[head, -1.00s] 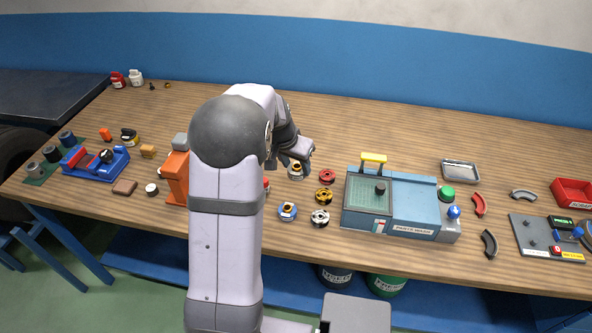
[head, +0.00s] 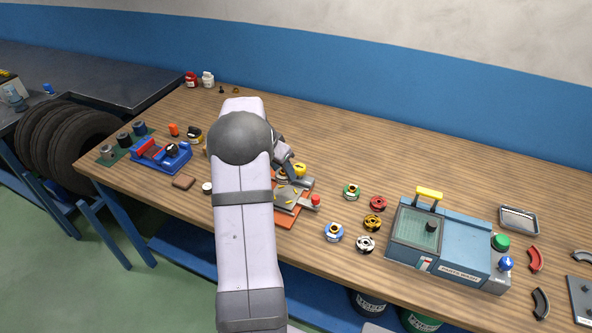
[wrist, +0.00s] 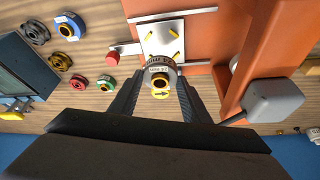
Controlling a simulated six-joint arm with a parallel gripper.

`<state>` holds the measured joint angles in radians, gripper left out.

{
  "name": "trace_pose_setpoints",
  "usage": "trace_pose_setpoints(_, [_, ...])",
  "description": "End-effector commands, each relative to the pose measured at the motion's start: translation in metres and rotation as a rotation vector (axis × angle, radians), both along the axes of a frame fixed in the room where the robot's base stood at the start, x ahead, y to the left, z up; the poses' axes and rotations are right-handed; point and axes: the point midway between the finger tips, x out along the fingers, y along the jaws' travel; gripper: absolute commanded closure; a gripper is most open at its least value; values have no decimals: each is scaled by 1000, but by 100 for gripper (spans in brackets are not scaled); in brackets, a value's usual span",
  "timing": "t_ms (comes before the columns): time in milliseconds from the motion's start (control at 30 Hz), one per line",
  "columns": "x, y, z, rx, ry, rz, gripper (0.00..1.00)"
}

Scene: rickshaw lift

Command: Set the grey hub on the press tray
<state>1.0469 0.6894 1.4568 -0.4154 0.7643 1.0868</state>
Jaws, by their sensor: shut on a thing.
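The grey hub (wrist: 159,64) is between the fingers of my gripper (wrist: 158,82) in the wrist view. It has a lettered grey rim, a pale label and a yellow piece with a black arrow on the side nearest the camera. The fingers are shut on it. The press tray (wrist: 153,31), a silver plate with yellow marks, lies just beyond the hub, which overlaps its near edge in this view. I cannot tell whether they touch. In the head view, my gripper (head: 287,177) is at the back edge of the tray (head: 284,198), and my arm hides part of the press.
The orange press frame (wrist: 262,60) and a grey block (wrist: 274,100) stand close to the right finger in the wrist view. A red knob (head: 315,201) is at the tray's right. Several coloured hubs (head: 373,222) and the parts washer (head: 440,240) stand farther right.

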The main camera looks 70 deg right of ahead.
Motion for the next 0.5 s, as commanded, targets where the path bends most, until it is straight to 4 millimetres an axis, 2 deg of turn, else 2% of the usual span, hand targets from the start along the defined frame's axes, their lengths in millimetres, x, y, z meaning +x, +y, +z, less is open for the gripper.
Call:
trace_pose_setpoints(267, [0,-1,-3,-2,0,0,88])
trace_pose_setpoints(500, [0,-1,-15,-3,-2,0,88])
